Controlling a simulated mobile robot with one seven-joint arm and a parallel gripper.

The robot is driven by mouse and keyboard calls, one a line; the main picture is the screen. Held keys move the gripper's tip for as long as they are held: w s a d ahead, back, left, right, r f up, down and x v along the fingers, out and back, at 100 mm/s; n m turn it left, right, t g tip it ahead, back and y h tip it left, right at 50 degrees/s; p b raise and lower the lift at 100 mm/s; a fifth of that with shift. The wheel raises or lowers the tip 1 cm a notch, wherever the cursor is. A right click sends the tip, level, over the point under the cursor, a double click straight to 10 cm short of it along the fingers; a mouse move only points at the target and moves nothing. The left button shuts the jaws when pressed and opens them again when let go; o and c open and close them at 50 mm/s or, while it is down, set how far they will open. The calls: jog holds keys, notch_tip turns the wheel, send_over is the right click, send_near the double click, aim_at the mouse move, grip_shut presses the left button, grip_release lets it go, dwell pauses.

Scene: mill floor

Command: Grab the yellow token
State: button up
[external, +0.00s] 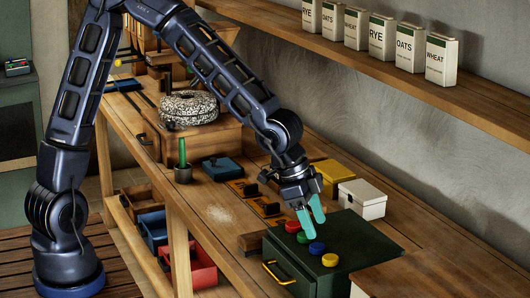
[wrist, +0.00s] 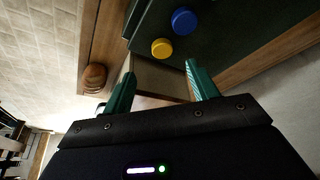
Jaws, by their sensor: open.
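The yellow token (external: 329,260) is a small round disc lying on the dark green top of a box (external: 365,250). It is the nearest of a short row with a blue token (external: 317,248), a green token and a red token (external: 292,226). My gripper (external: 314,228) has teal fingers, apart and empty, pointing down above the row. In the wrist view the yellow token (wrist: 162,48) shows beyond the gap between the open fingers (wrist: 160,70), with the blue token (wrist: 184,20) beside it. The fingers do not appear to touch either token.
A white box (external: 362,200) and a yellow box (external: 334,175) stand behind the green box. A yellow handle (external: 280,273) is on the green box's front. A millstone (external: 188,108), a blue box and a green candle-like stick stand farther left on the bench. Labelled packets line the upper shelf.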

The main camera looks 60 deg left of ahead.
aim_at(330, 257)
jog(key=shift+w+x, duration=0.2)
jog(key=shift+x, duration=4)
jog(key=shift+r, duration=0.1)
jog(key=c, duration=1.1)
